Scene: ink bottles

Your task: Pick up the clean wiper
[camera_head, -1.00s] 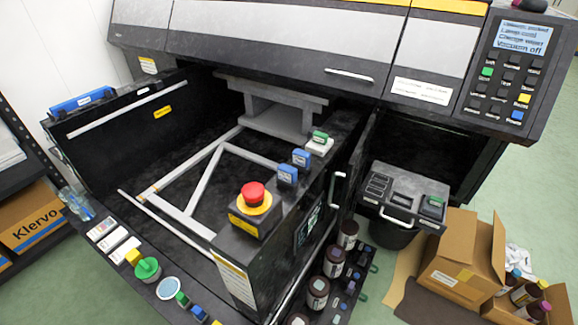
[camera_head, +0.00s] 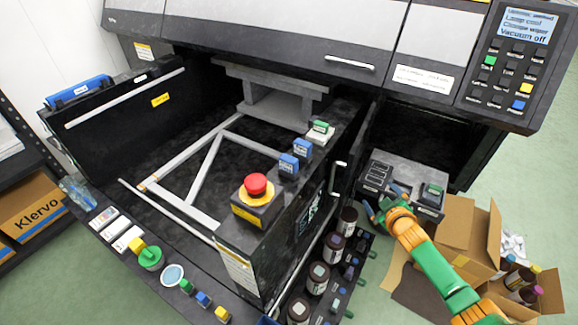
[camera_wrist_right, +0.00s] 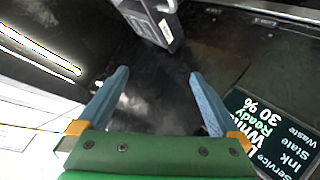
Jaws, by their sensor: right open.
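No label that I can read marks the clean wiper. A green-topped piece (camera_head: 432,193) sits at the right of the grey slotted station (camera_head: 425,214), and another green-topped piece (camera_head: 320,128) stands on the printer's front wall; I cannot tell whether either is the wiper. My right gripper (camera_head: 384,200) is in front of the station, left of its green-topped piece. In the right wrist view, its two blue fingers (camera_wrist_right: 158,78) are apart with nothing between them. A dark block with a light handle (camera_wrist_right: 150,20) lies beyond the fingertips. My left gripper is not in view.
Two blue-topped blocks (camera_head: 289,165) and a red emergency button (camera_head: 257,185) stand on the front wall. Dark bottles (camera_head: 320,277) line the rack left of my right arm. An open cardboard box (camera_head: 470,240) is close to that arm. A display (camera_wrist_right: 275,135) shows at right in the wrist view.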

